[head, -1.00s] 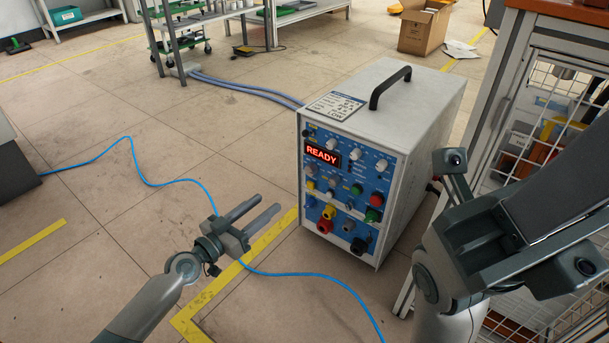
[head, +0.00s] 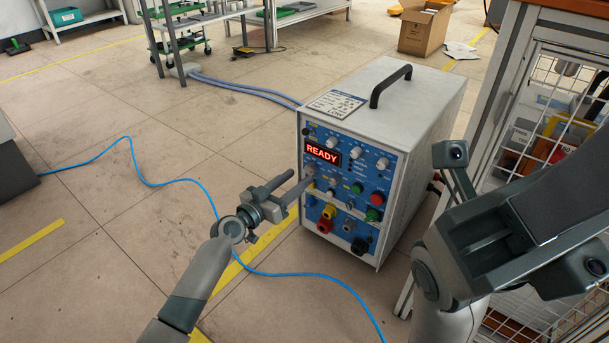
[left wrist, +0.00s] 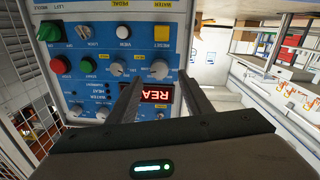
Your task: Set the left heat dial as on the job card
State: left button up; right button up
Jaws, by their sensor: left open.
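The heater's blue front panel (head: 345,205) shows a red READY display (head: 322,153) and several white dials, including a top-row dial (head: 332,143). I cannot tell which is the left heat dial. The job card (head: 338,104) lies on top of the heater; only LOW is readable. My left gripper (head: 303,184) is open, its fingertips in front of the panel's left side, below the display. In the left wrist view the panel is upside down. My right gripper's fingers cannot be made out.
The heater has a black handle (head: 391,86). A blue cable (head: 168,184) crosses the floor beneath my left arm. A wire-mesh cart (head: 560,110) stands at the right, behind my right arm.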

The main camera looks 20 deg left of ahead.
aim_at(308, 170)
pick_arm(q)
jog(key=shift+b+x, duration=0.45)
jog(key=shift+x, duration=1.7)
jog(key=c, duration=1.1)
